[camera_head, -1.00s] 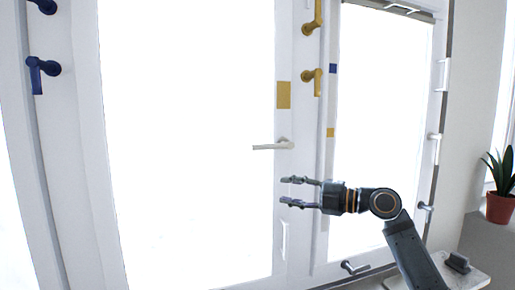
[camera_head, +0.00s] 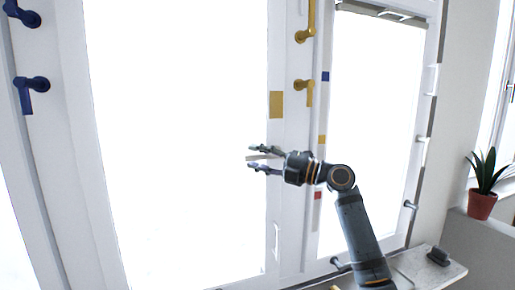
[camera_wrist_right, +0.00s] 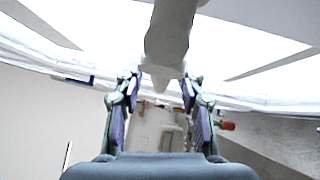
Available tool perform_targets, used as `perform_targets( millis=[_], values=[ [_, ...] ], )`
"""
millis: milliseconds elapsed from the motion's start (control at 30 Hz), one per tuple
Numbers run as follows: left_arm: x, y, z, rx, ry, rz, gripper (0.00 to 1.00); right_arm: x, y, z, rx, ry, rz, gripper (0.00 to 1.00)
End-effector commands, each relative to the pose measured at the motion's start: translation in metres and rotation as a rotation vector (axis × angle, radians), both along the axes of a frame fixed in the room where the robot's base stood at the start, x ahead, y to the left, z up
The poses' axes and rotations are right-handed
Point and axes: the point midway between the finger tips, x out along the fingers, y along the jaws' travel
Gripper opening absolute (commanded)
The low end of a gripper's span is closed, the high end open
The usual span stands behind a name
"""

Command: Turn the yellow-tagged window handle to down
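A yellow tag (camera_head: 276,104) is on the white window frame in the head view. Below it is a white lever handle (camera_head: 262,157), lying about level and pointing left. My right gripper (camera_head: 254,158) is at this handle, one finger above and one below it, and its body covers the handle's base. In the right wrist view the pale handle (camera_wrist_right: 168,45) comes down from the top toward the gap between the open fingers (camera_wrist_right: 160,110). I cannot tell whether the fingers touch it. My left gripper is not in view.
Yellow handles (camera_head: 303,92) and blue handles (camera_head: 30,90) are on the frames. A small blue tag (camera_head: 326,76), a small yellow tag (camera_head: 322,139) and a red tag (camera_head: 318,195) mark the right frame. A potted plant (camera_head: 481,205) stands at the right.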

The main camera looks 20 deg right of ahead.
Motion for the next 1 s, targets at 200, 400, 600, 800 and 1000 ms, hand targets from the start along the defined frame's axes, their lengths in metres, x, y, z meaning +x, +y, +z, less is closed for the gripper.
perform_targets(
  millis=[200,400,600,800,1000],
  values=[
    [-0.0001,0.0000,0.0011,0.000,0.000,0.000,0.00,0.0023,0.0023,-0.0011,-0.001,0.001,-0.001,0.39],
    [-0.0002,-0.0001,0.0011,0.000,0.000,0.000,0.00,0.0020,0.0021,-0.0008,-0.001,0.001,-0.001,0.23],
    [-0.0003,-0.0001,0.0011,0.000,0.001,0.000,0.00,0.0020,0.0020,-0.0007,-0.001,0.001,-0.001,0.00],
    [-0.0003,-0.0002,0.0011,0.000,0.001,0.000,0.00,0.0020,0.0020,-0.0007,-0.001,0.001,-0.001,0.00],
    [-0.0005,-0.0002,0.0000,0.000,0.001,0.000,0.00,0.0011,0.0019,-0.0014,-0.004,0.000,-0.001,0.00]
  ],
)
